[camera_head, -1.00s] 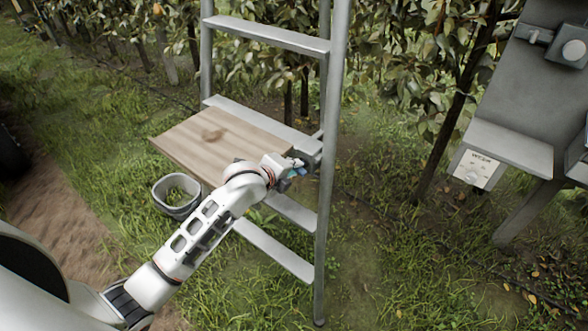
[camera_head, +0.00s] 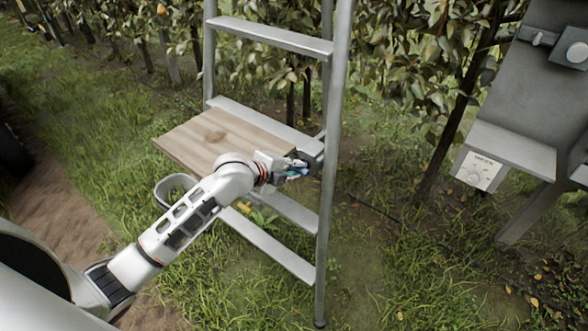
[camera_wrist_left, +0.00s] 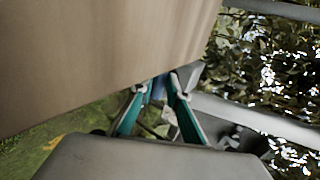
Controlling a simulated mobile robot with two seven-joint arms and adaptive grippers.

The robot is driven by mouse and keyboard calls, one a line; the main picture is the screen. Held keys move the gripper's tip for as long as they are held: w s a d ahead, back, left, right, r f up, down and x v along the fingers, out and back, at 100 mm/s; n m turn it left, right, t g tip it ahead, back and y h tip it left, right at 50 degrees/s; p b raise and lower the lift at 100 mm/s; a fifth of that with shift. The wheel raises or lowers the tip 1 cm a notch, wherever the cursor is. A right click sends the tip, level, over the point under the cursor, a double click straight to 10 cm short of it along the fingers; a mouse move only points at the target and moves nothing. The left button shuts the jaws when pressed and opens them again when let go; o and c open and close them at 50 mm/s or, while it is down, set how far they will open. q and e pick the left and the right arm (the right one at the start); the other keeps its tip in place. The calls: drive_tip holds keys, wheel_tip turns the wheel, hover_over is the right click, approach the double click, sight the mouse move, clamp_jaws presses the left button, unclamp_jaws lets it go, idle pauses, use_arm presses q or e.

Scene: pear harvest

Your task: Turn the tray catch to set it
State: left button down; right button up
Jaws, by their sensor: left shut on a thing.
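The wooden tray (camera_head: 205,138) rests on the ladder's step, its right end beside the right rail. The tray catch seems to be the grey block (camera_head: 313,151) at that end, by the rail. My left gripper (camera_head: 300,168) is at this block, shut on what I take to be the catch. In the left wrist view, the teal fingers (camera_wrist_left: 158,92) close in below the tray's edge (camera_wrist_left: 120,50), with a bluish and a grey part at their tips. The catch's exact turn is hidden by the fingers. My right gripper is out of view.
The metal ladder (camera_head: 335,120) stands upright around the tray. A grey bucket (camera_head: 163,190) sits in the grass, partly behind my left arm. Trees line the back; grass between ladder and stand is open.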

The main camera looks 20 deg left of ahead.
use_arm(q)
drive_tip(key=c, duration=1.9)
unclamp_jaws()
drive_tip(key=shift+a, duration=0.1)
drive_tip(key=v, duration=1.2)
drive_tip(key=shift+f, duration=0.15)
